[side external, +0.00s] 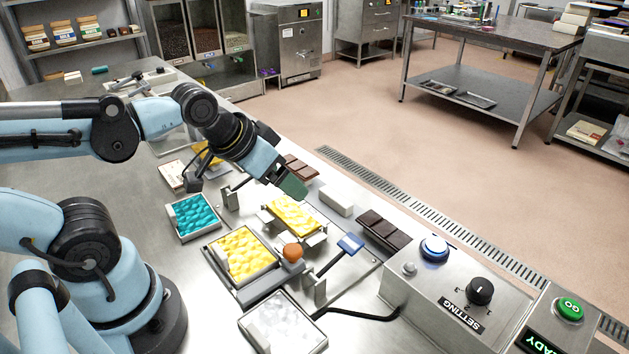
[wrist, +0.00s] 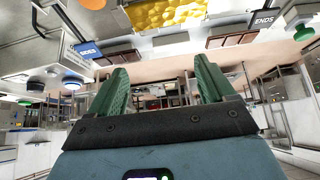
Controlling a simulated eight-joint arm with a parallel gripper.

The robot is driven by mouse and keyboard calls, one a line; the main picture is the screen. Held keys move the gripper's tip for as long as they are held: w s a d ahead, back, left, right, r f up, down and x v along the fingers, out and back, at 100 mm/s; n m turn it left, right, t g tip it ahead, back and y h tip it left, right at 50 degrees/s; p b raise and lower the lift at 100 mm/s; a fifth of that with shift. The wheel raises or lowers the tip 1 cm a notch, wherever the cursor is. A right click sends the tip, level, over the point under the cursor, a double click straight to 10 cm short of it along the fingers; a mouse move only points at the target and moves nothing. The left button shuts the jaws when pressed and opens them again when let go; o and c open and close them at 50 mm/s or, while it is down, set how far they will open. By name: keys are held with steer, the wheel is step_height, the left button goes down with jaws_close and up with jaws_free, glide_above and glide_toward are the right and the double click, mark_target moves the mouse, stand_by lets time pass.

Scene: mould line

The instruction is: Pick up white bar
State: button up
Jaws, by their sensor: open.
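The white bar (side external: 336,202) is a plain pale block lying on the steel bench near its far edge, between a brown bar (side external: 301,167) and a dark brown bar (side external: 382,231). A pale strip that looks like the white bar (wrist: 174,39) shows between the brown bars in the wrist view. My gripper (side external: 292,187) is above the bench, to the left of the white bar and apart from it. In the wrist view my gripper (wrist: 160,78) has its two green fingers spread, with nothing between them.
A yellow mould (side external: 295,215) sits on a stand just in front of the white bar. A teal tray (side external: 195,215), a yellow tray (side external: 241,254) and a white tray (side external: 283,322) lie nearer.

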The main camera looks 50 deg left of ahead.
mark_target(294, 215)
steer(key=w+a+r+n+g, duration=0.25)
steer(key=n+g, duration=0.45)
steer(key=n, duration=1.1)
steer(key=shift+w+d+f, duration=0.15)
steer(key=shift+w+f, duration=0.05)
steer(key=shift+f, duration=1.85)
steer(key=shift+w+d+f, duration=0.15)
steer(key=shift+w+f, duration=0.1)
steer(key=shift+f, duration=1.8)
steer(key=shift+w+d+f, duration=0.15)
steer(key=shift+w+f, duration=0.05)
steer(key=shift+f, duration=1.85)
steer(key=c, duration=1.2)
steer(key=shift+c, duration=0.2)
steer(key=shift+r, duration=0.15)
